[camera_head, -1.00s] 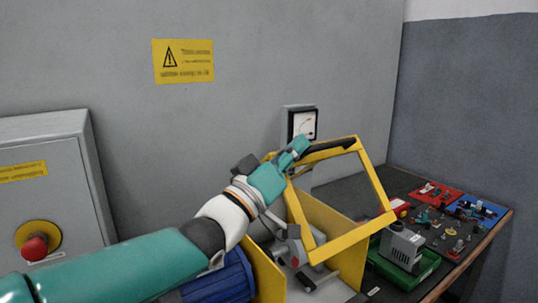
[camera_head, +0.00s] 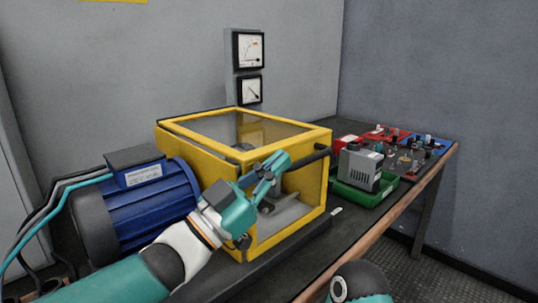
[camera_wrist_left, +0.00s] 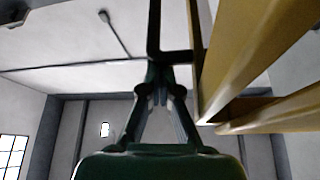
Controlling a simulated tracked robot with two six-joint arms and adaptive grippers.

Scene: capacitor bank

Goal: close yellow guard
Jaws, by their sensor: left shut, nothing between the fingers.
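The yellow guard (camera_head: 285,141) is a yellow frame with a clear dark panel. In the head view it lies flat over the top of the yellow box (camera_head: 318,190), and I see no clear gap between them. Its black handle (camera_head: 308,158) sticks out at the front edge. My left gripper (camera_head: 278,163) is shut and empty in front of the box, close to the handle; whether it touches cannot be told. In the left wrist view the shut fingers (camera_wrist_left: 160,92) are below a dark bar, with yellow frame bars (camera_wrist_left: 245,65) to the right.
A blue motor (camera_head: 150,205) with cables stands left of the box. A grey device (camera_head: 360,166) in a green tray (camera_head: 378,192) and red and blue trays of small parts are on the bench at right. Two meters (camera_head: 249,50) are on the wall behind.

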